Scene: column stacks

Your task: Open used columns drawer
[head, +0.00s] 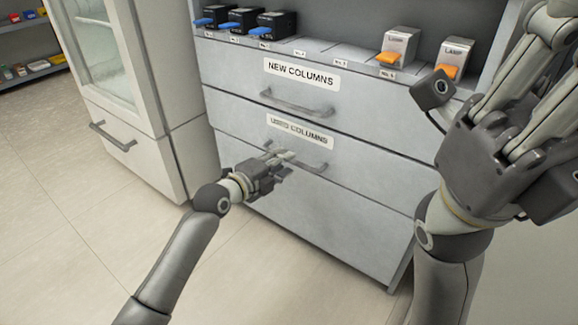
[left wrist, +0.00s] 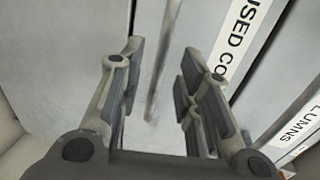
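The used columns drawer (head: 350,180) is a grey front in the lower cabinet, labelled "USED COLUMNS" (head: 300,131). It looks flush with the drawer above. Its bar handle (head: 315,169) runs across below the label. My left gripper (head: 281,158) is at the handle's left part and hides some of it. In the left wrist view, my left gripper (left wrist: 160,66) is open, and the handle (left wrist: 157,85) shows between its spread fingers; I cannot tell if they touch it. My right gripper (head: 535,70) is raised at the upper right, away from the drawer; its fingertips are unclear.
The new columns drawer (head: 235,85) is above, with its own handle (head: 297,107). Several boxes with blue or orange tabs stand on the shelf (head: 325,50) over it. A white glass-door cabinet (head: 150,80) stands at left. The floor (head: 80,210) at left is clear.

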